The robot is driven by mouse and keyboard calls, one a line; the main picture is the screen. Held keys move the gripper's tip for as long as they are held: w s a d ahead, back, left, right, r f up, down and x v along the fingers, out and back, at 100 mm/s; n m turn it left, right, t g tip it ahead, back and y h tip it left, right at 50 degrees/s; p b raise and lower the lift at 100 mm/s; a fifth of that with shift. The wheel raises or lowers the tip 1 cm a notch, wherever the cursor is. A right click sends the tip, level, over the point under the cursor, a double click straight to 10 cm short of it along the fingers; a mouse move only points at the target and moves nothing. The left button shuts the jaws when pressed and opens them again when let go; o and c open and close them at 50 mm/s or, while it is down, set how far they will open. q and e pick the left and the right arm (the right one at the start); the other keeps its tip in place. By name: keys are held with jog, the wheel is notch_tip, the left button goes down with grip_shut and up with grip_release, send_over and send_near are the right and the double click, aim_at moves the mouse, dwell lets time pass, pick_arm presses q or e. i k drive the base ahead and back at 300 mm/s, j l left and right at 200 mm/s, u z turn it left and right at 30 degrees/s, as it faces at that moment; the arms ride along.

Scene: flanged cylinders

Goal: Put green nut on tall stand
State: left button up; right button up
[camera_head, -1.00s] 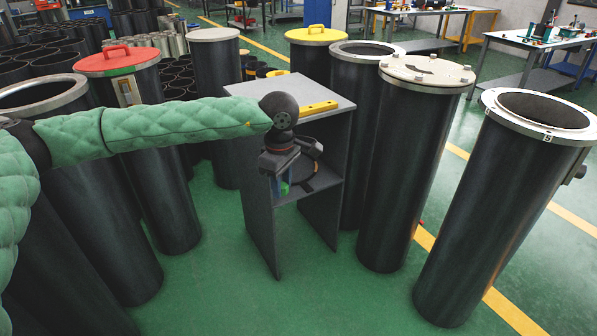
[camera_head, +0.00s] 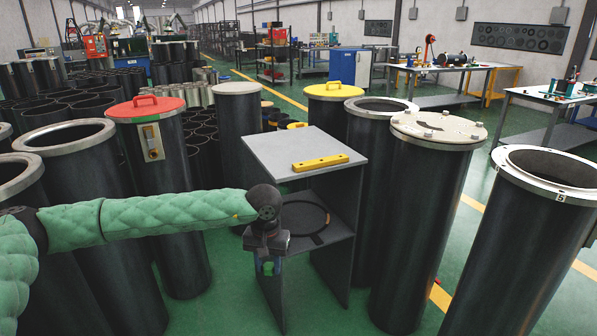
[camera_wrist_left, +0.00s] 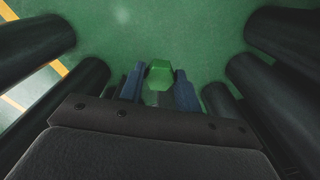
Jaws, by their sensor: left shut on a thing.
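The green nut (camera_head: 268,268) is between the fingers of my left gripper (camera_head: 268,266), which is shut on it. In the left wrist view the green nut (camera_wrist_left: 159,75) shows between the two blue fingers (camera_wrist_left: 159,88), with green floor beyond. The tall stand (camera_head: 275,146) is a grey open-fronted unit with a flat top and a lower shelf. My left gripper is in front of the stand's left side, below its top. The gripper hides part of the stand's left side and shelf. My right gripper is not in view.
A yellow bar (camera_head: 320,162) lies on the stand's top; the left part of the top is bare. A black ring (camera_head: 305,218) lies on its shelf. Tall black cylinders stand close by, including a red-lidded one (camera_head: 146,108) and a white-lidded one (camera_head: 438,130).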

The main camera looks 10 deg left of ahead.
aim_at(281, 158)
jog(key=i+j+z, duration=0.25)
jog(key=j, duration=0.25)
jog(key=i+j+z, duration=0.1)
jog(key=j+z, duration=0.15)
jog(key=j, duration=0.3)
jog(key=i+j+z, duration=0.1)
jog(key=j+z, duration=0.2)
jog(key=j, duration=0.25)
jog(key=j+z, duration=0.25)
jog(key=j, duration=0.35)
